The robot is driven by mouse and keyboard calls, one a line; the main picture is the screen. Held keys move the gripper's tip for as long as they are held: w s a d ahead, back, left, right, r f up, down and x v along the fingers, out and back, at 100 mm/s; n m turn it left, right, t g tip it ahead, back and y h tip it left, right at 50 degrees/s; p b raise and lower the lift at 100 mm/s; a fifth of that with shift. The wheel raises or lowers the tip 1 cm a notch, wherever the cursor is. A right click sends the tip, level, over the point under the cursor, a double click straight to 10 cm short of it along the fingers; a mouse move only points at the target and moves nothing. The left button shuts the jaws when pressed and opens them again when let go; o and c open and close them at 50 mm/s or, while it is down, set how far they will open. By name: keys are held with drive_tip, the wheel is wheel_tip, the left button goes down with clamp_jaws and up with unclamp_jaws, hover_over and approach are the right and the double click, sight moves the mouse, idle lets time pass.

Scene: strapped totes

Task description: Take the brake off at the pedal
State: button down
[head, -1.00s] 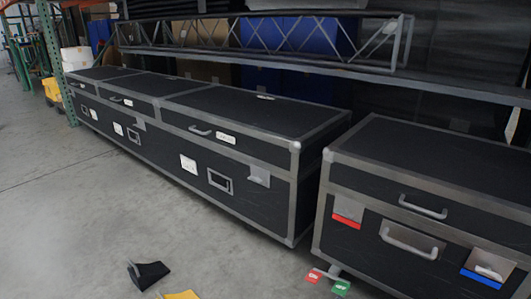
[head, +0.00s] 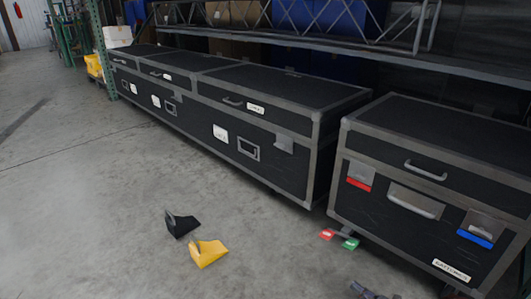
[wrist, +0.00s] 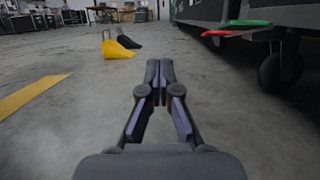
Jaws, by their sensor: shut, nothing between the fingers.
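The brake pedals stick out low from the base of the right black case (head: 400,185). One is red (head: 327,234) and one is green (head: 350,243), each with a small pale mark. In the wrist view the red pedal (wrist: 224,33) and the green pedal (wrist: 246,23) show at the upper right, above a dark caster (wrist: 281,72). My gripper (wrist: 160,66) is shut and empty, low over the floor, to the left of the pedals and apart from them. In the head view, part of it (head: 368,291) shows at the bottom edge.
A black wedge (head: 181,223) and a yellow wedge (head: 207,253) lie on the floor to the left. A row of long black cases (head: 270,145) stands behind, under a metal rack. The right case has red and blue latches. The floor between wedges and pedals is clear.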

drive_tip(key=s+a+r+n+g+y+p, duration=0.1)
drive_tip(key=a+r+n+g+p, duration=0.4)
drive_tip(key=r, duration=0.8)
drive_tip(key=s+a+r+n+g+p, duration=0.1)
drive_tip(key=a+r+n+g+p, duration=0.4)
drive_tip(key=r, duration=0.9)
drive_tip(key=a+r+n+g+y+p, duration=0.15)
drive_tip(key=a+r+g+p, duration=0.4)
drive_tip(key=r, duration=0.75)
drive_tip(key=s+a+r+n+g+h+p, duration=0.1)
drive_tip(key=s+a+r+n+h+p, duration=0.2)
drive_tip(key=s+r+p, duration=0.55)
drive_tip(key=s+a+r+n+g+h+p, duration=0.2)
drive_tip(key=s+r+n+h+p, duration=0.3)
drive_tip(key=r, duration=0.7)
drive_tip(key=s+a+r+n+g+h+p, duration=0.1)
drive_tip(key=s+a+r+n+h+p, duration=0.15)
drive_tip(key=s+r+p, duration=0.7)
drive_tip(key=s+d+r+n+t+h+p, duration=0.1)
drive_tip(key=s+d+r+h+p, duration=0.1)
drive_tip(key=r, duration=0.4)
drive_tip(key=s+d+r+n+t+h+p, duration=0.1)
drive_tip(key=s+d+r+n+h+p, duration=0.1)
drive_tip(key=s+r+p, duration=0.3)
drive_tip(key=s+d+r+n+t+h+p, duration=0.1)
drive_tip(key=s+d+r+h+p, duration=0.2)
drive_tip(key=s+d+r+p, duration=0.1)
drive_tip(key=shift+s+d+r+n, duration=0.35)
drive_tip(key=shift+s+r, duration=0.25)
drive_tip(key=shift+r, duration=0.7)
